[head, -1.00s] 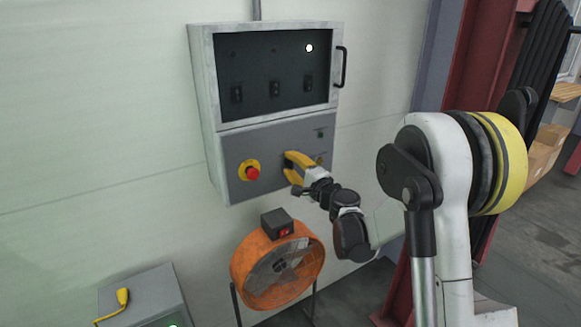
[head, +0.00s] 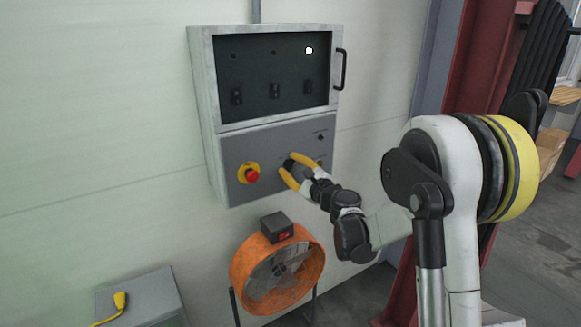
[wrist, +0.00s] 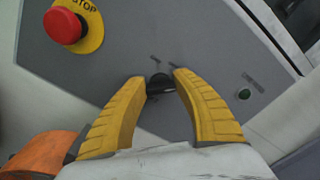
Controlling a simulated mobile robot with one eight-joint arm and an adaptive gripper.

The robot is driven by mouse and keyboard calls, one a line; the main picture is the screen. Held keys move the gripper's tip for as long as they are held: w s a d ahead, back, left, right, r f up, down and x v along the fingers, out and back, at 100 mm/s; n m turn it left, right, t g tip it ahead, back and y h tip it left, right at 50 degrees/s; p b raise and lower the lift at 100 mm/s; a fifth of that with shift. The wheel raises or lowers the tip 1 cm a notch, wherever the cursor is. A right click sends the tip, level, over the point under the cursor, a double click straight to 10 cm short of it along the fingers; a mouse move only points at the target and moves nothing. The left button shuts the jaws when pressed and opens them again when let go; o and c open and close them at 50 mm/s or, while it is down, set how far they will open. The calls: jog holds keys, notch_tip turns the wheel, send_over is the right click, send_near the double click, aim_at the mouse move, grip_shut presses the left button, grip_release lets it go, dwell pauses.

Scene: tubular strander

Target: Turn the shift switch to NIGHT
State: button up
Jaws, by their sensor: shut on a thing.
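The shift switch is a small black knob (wrist: 160,84) on the grey lower panel of the wall cabinet. Its labels are too small and blurred to read, so I cannot tell which position it points to. My gripper (head: 289,169) is at the panel, its two yellow fingers on either side of the knob. In the wrist view, the fingertips of my gripper (wrist: 158,80) are closed on the knob, one at its left and one at its right. The fingertips partly hide the knob in the head view.
A red stop button (head: 253,174) on a yellow ring sits left of the switch. A small dark button (head: 320,137) is up to the right. Above is a black window (head: 272,72) with one white light lit. An orange fan (head: 277,272) stands below the cabinet.

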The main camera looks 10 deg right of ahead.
dwell(0.5)
jog(key=o, duration=1.2)
jog(key=v, duration=1.2)
jog(key=shift+a, duration=0.1)
